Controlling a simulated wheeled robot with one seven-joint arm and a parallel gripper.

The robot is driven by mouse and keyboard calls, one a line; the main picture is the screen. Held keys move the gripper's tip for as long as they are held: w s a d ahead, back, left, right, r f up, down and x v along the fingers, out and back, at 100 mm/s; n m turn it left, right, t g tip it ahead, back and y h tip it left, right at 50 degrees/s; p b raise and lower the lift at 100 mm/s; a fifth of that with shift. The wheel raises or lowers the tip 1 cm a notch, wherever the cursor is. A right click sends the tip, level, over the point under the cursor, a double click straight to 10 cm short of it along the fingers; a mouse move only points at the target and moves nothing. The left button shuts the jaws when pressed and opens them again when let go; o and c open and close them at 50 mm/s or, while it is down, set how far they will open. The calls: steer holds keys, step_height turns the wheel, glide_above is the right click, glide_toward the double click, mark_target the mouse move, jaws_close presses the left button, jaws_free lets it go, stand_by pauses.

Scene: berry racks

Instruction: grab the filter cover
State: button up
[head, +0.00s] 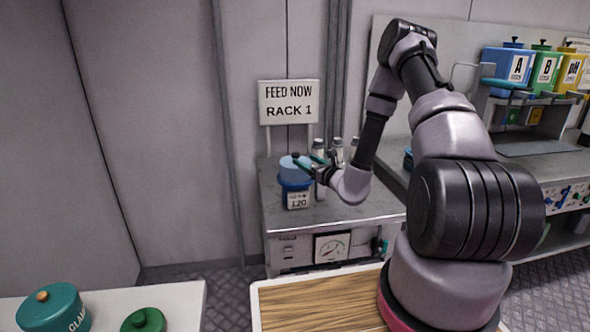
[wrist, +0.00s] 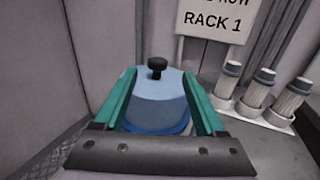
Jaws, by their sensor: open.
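The filter cover appears to be the light blue rounded lid (head: 290,168) on a blue canister (head: 297,198) with a white label, on the metal bench. In the wrist view the lid (wrist: 155,101) has a black knob on top. My gripper (head: 308,161) is at the lid, reaching in from the right. In the wrist view my gripper (wrist: 158,76) is open, with one green finger on each side of the lid. I cannot tell whether the fingers touch it. The canister's lower part is hidden in the wrist view.
White cylinders with grey caps (wrist: 260,90) stand in a holder right of the lid. A "FEED NOW RACK 1" sign (head: 289,102) is behind the bench (head: 335,215). A gauge (head: 332,247) is on its front. Blue, green and yellow containers (head: 541,68) stand far right.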

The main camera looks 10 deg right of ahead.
mark_target(298, 156)
steer(key=x, duration=0.5)
steer(key=shift+a, duration=0.2)
steer(key=shift+c, duration=0.3)
jaws_close()
stand_by(0.9)
